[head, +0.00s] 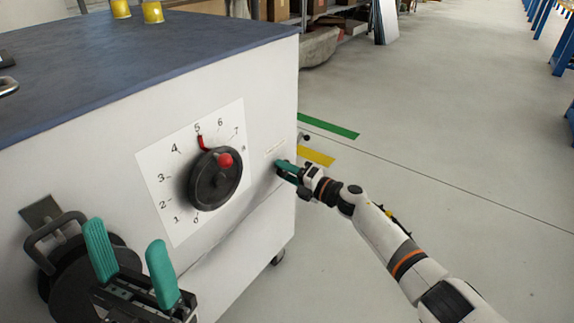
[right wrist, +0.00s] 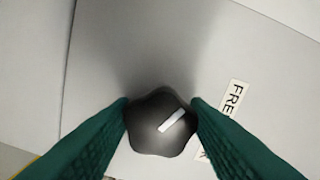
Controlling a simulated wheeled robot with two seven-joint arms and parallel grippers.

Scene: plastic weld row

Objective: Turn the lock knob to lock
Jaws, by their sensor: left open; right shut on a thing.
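The lock knob (right wrist: 158,130) is a dark, lobed knob with a white pointer bar, seen in the right wrist view. The bar slants up toward the right, toward a label reading "FRE" (right wrist: 233,98), partly covered by a finger. My right gripper (right wrist: 160,112) is shut on the knob, one green finger on each side. In the head view my right gripper (head: 286,170) is at the right part of the white cabinet front (head: 262,100) and hides the knob. My left gripper (head: 132,262) is open and empty at the lower left, its green fingers apart.
A dark wheel with a handle (head: 50,236) is behind my left gripper. Yellow cups (head: 152,11) stand on the dark top. The floor at right is open.

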